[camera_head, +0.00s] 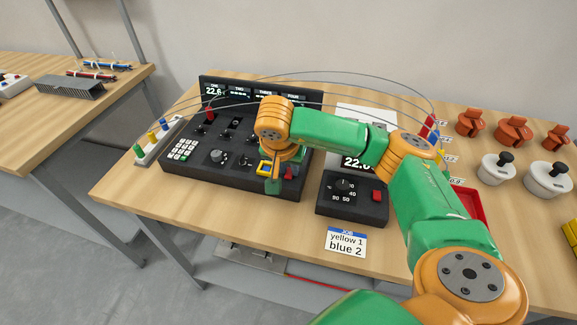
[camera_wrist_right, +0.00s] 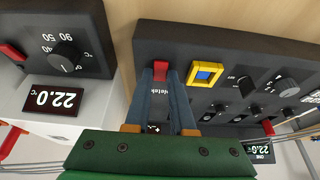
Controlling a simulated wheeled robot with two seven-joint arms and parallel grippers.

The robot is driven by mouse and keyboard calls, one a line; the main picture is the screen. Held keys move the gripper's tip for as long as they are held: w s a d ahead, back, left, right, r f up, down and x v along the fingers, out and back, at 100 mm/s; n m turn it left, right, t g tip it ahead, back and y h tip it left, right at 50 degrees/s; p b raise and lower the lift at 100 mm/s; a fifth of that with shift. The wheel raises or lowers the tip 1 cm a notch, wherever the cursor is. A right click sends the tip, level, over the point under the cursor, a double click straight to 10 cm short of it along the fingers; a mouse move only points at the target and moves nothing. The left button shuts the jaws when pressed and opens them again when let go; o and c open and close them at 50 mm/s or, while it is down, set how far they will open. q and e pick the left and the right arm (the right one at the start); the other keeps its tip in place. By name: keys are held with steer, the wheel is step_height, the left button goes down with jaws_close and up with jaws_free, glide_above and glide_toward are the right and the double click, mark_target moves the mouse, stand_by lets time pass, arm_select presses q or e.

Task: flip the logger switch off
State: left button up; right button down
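The black console (camera_head: 225,165), apparently the logger, stands on the wooden table with a row of small displays along its raised back. A red switch (camera_wrist_right: 161,71) sits at its front right corner; it also shows in the head view (camera_head: 290,169). In the right wrist view it appears between the tips of my right gripper (camera_wrist_right: 163,82). The fingers are apart, with panel lettering visible between them; I cannot tell whether they touch the switch. In the head view my right gripper (camera_head: 272,186) points down over the console's front right part. My left gripper is out of view.
A yellow-framed blue button (camera_wrist_right: 205,74) lies close beside the red switch. A black dial box (camera_head: 350,203) with its own red switch (camera_head: 377,195) stands to the right. A job card (camera_head: 346,242) lies in front. Thin cables arch behind the arm.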

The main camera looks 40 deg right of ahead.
mark_target(290, 170)
steer(key=shift+w+d+r+g+y+p, duration=0.1)
steer(key=shift+d+g+y+p, duration=0.05)
steer(key=shift+g+y+p, duration=0.25)
steer(key=shift+w+d+r+g+y+p, duration=0.15)
steer(key=shift+g+y+p, duration=0.1)
steer(key=shift+g+y, duration=0.2)
steer(key=shift+w+d+f+g+y+p, duration=0.15)
steer(key=shift+f+g+y+p, duration=0.15)
steer(key=shift+g+y, duration=0.5)
steer(key=c, duration=0.8)
jaws_free()
steer(key=shift+d, duration=0.1)
steer(key=shift+o, duration=0.2)
step_height(290, 170, up, 6)
steer(key=shift+w+r+b, duration=0.1)
steer(key=shift+b, duration=0.7)
steer(key=shift+r, duration=0.45)
